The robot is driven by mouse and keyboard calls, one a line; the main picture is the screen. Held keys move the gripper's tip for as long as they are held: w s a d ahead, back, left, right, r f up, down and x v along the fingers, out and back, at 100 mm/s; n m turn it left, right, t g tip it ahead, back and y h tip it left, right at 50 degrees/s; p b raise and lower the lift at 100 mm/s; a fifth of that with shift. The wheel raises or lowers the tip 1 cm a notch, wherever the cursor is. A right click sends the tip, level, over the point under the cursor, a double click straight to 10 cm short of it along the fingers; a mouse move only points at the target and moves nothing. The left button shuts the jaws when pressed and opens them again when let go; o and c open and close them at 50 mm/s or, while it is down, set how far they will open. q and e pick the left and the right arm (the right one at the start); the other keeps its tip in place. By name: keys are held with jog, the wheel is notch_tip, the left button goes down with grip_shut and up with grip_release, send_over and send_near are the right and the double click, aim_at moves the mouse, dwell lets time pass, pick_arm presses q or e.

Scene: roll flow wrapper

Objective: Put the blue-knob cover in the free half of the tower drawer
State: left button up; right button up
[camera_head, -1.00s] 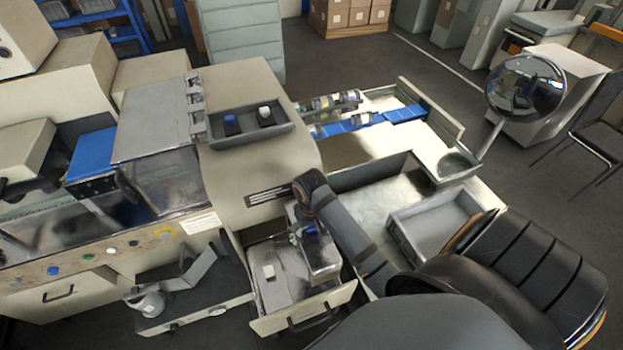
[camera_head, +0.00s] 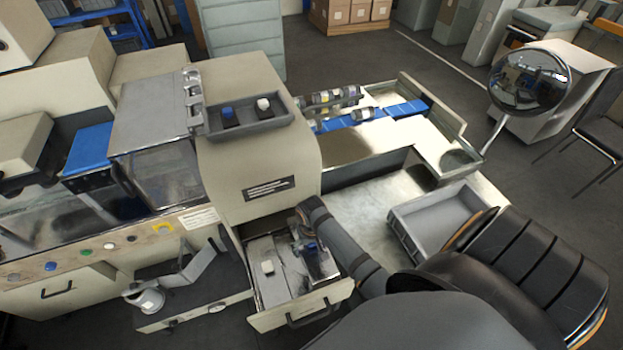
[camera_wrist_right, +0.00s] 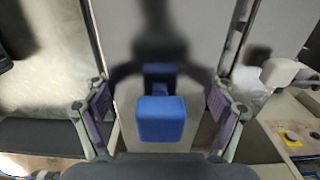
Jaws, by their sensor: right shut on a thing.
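The pulled-out tower drawer (camera_head: 262,322) is at the lower middle of the head view. A grey cover with a white knob (camera_head: 267,266) lies in its left half. My right gripper (camera_head: 313,248) is over the right half, pointing down, shut on the blue-knob cover (camera_head: 322,268). In the right wrist view the blue knob (camera_wrist_right: 161,119) sits between the fingers, with its grey plate beneath; the white knob (camera_wrist_right: 280,72) is to the right. The cover is at or in the drawer's right half; whether it touches the bottom I cannot tell. My left gripper is not in view.
A grey tray (camera_head: 262,128) on the tower top holds a blue-knobbed and a white-knobbed black block. An empty grey bin (camera_head: 440,222) stands on the metal deck to the right. A flap panel with a round cup (camera_head: 150,300) hangs open left of the drawer.

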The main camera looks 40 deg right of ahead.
jog(key=shift+f+b, duration=1.2)
jog(key=shift+f, duration=1.5)
jog(key=shift+f+b, duration=0.5)
jog(key=shift+f, duration=0.4)
jog(key=o, duration=1.5)
jog(key=shift+o, duration=0.7)
jog(key=shift+f, duration=0.1)
notch_tip(320, 180, up, 12)
jog(key=shift+r, duration=0.1)
jog(key=shift+a, duration=0.1)
